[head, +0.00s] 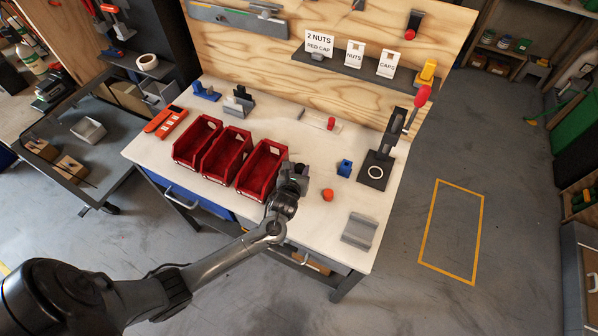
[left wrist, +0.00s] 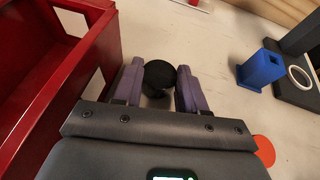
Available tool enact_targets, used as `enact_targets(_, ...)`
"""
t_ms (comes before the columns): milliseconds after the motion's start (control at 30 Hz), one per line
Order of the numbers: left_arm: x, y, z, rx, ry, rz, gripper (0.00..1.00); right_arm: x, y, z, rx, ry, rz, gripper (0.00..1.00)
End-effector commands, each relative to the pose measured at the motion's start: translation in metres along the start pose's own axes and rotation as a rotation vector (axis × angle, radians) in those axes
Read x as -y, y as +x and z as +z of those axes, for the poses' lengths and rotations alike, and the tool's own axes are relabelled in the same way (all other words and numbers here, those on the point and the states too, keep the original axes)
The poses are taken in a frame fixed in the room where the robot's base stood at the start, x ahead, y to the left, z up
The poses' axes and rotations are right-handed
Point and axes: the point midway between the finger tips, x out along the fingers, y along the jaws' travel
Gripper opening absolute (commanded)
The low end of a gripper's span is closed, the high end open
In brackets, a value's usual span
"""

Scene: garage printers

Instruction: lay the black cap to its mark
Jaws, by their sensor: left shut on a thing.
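The black cap (left wrist: 160,76) shows in the left wrist view as a dark round piece between the two fingers of my left gripper (left wrist: 160,88). The gripper is shut on it. In the head view my left gripper (head: 294,168) is over the workbench, just right of the rightmost red bin, and the arm hides the cap there. How high the cap is above the bench is hard to tell. A white ring (head: 375,172) shows on the dark base of the lever press; I cannot tell whether it is the cap's mark.
Several red bins (head: 262,196) stand left of my gripper. A blue block (head: 344,167), an orange-red round piece (head: 327,194) and a grey tray (head: 359,230) lie to its right. The lever press (head: 392,135) stands at the bench's right. The bench between these is bare.

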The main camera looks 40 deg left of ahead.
Motion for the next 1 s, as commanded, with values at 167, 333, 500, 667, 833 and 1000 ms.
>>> enact_targets(167, 0.0003, 0.0026, -0.0054, 0.002, 0.000, -0.001, 0.13, 0.0008, 0.0014, 0.0002, 0.000, 0.003, -0.002, 0.43)
enact_targets(333, 0.0004, 0.0026, -0.0055, 0.002, 0.000, -0.001, 0.13, 0.0010, 0.0013, 0.0002, 0.000, 0.004, -0.003, 0.43)
enact_targets(500, 0.0004, 0.0035, -0.0078, 0.001, 0.000, -0.001, 0.48, 0.0009, 0.0012, 0.0001, 0.000, 0.004, -0.003, 0.43)
enact_targets(667, 0.0004, 0.0034, -0.0078, 0.001, 0.000, -0.001, 0.66, 0.0008, 0.0012, 0.0002, 0.000, 0.003, -0.002, 0.43)
enact_targets(833, 0.0004, 0.0034, -0.0078, 0.001, 0.000, -0.001, 0.66, 0.0000, 0.0013, 0.0004, 0.000, 0.000, 0.000, 0.43)
enact_targets(1000, 0.0005, 0.0013, -0.0048, 0.001, 0.000, -0.001, 0.66, -0.0010, 0.0014, 0.0007, 0.001, -0.004, 0.003, 0.43)
